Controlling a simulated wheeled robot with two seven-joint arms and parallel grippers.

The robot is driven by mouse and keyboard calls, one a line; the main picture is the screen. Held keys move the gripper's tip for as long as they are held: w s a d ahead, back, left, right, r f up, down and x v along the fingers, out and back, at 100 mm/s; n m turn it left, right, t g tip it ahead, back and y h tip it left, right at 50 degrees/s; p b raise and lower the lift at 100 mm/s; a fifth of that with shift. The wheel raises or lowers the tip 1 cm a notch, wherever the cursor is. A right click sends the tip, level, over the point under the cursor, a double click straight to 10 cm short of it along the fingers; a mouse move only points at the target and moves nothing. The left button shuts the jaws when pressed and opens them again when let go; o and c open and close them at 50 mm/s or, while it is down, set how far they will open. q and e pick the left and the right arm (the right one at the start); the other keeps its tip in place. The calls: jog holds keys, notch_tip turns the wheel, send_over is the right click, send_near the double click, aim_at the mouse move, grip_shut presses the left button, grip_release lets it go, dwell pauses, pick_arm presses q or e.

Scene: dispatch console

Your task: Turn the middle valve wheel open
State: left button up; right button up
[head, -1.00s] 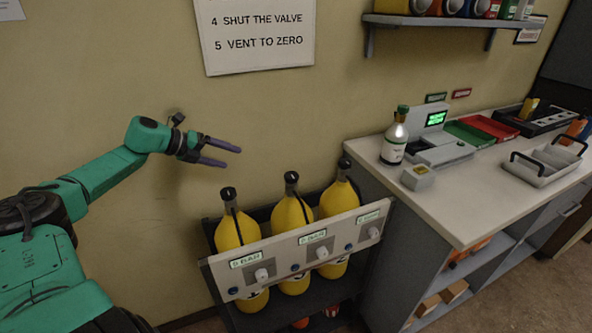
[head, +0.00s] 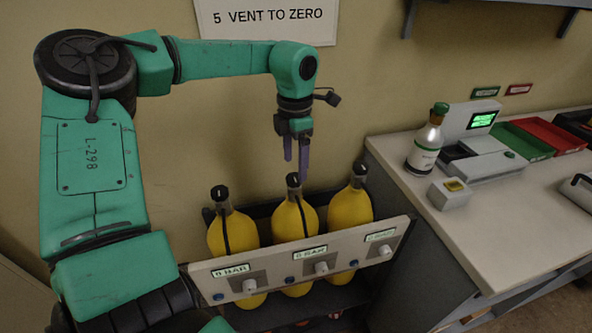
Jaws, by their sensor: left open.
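Three yellow cylinders stand in a row in a dark rack, each with a dark valve top. The middle cylinder (head: 295,222) has a black valve wheel (head: 293,179) on its neck. My left gripper (head: 296,168) points down just above and behind or over this wheel, its two purple-grey fingers apart and empty. I cannot tell whether a finger touches the wheel. The left cylinder's valve wheel (head: 219,192) and the right one's (head: 360,168) stand clear of the gripper. My right gripper is not in view.
A pale front panel (head: 345,250) crosses the cylinders, with grey knobs and small displays; the left and middle appear to read 0 BAR. To the right, a counter (head: 480,230) carries a white bottle with a green cap (head: 425,145) and a small box (head: 450,194). A wall sign (head: 265,22) hangs above.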

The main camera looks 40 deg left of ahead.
aim_at(295, 177)
pick_arm(q)
notch_tip(295, 177, down, 3)
jog(key=shift+s+a+f, duration=0.1)
jog(key=shift+f, duration=0.2)
jog(key=shift+c, duration=0.6)
grip_shut()
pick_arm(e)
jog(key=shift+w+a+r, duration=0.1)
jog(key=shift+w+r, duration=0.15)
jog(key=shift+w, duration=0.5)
